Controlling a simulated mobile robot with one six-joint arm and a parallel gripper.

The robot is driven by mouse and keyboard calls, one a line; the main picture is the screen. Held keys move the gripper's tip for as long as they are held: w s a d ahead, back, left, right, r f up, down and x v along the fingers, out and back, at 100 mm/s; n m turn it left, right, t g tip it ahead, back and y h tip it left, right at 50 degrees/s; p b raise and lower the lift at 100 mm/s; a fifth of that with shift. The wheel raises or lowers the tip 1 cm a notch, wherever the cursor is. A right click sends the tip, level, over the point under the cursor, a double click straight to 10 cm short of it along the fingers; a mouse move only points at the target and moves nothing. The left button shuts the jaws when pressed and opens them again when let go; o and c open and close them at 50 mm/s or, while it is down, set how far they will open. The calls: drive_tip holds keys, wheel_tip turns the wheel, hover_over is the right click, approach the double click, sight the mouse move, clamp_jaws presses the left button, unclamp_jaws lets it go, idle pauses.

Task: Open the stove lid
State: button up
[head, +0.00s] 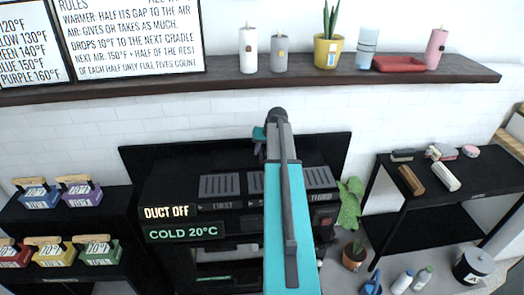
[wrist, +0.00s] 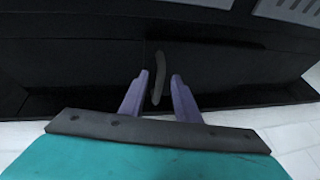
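The black stove (head: 235,205) stands against the wall in the middle of the head view, with grey slotted vents on top and lit signs on its left. In the wrist view a dark flat panel (wrist: 215,68), which may be the lid, carries a slim curved grey handle (wrist: 158,78). My gripper (wrist: 160,75) is open, its two purple fingers on either side of the handle in the picture. A gap shows beside the handle; whether it lies fully between the fingers in depth I cannot tell. In the head view my arm hides the stove's middle and the fingers.
A shelf (head: 200,83) with candles and a potted plant (head: 328,50) runs above the stove. A black rack (head: 75,215) with coloured boxes stands left. A black table (head: 450,180) with small blocks stands right. A leafy plant (head: 350,205) is close to the stove's right side.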

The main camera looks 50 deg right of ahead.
drive_tip(key=shift+c, duration=0.4)
clamp_jaws()
drive_tip(key=shift+d, duration=0.1)
